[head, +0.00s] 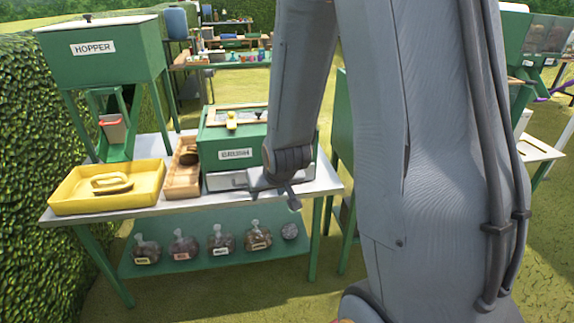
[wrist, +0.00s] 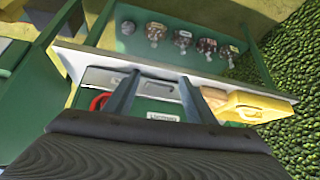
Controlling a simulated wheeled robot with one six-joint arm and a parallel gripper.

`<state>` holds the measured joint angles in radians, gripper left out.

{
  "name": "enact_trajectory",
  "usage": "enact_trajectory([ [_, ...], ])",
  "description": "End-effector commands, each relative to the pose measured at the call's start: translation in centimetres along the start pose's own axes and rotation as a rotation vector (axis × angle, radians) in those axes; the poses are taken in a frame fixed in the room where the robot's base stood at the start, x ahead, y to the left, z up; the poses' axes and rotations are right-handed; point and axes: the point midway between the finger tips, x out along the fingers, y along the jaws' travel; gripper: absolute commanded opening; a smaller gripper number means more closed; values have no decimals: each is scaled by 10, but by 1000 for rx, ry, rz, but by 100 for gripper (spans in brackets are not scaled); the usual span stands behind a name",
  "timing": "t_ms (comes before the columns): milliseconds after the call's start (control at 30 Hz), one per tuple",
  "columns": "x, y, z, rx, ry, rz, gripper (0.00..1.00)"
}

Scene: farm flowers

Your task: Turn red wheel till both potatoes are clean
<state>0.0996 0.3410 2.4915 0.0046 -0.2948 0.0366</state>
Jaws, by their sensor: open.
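A green machine box (head: 210,133) with a white label stands on the table; the label is too small to read surely. In the wrist view a red curved piece (wrist: 98,101), probably the red wheel, shows beside this box, left of my gripper's fingers. My arm hides that side of the box in the head view. My gripper (wrist: 160,77) is open, its two fingers apart with nothing between them, over the front of the box. It also shows in the head view (head: 290,197) near the table's front edge. I cannot make out the two potatoes.
A yellow tray (head: 72,196) and a wooden tray (head: 182,190) stand left of the box. A green hopper (head: 125,60) rises behind them. Several bags line the lower shelf (head: 190,262). A hedge (head: 30,130) borders the left; green equipment stands right.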

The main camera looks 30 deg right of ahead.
Motion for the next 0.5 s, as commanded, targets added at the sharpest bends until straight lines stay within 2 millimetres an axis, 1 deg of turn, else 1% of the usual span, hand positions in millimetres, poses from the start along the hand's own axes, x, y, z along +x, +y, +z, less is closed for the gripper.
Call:
enact_trajectory([
  [33,21,8,-7,20,62,9,50],
  [100,41,20,-22,43,166,20,50],
  [200,64,37,-41,73,316,38,50],
  [333,84,61,-57,108,511,63,50],
  [400,89,73,-62,122,611,77,50],
  [500,92,88,-65,136,742,96,50],
])
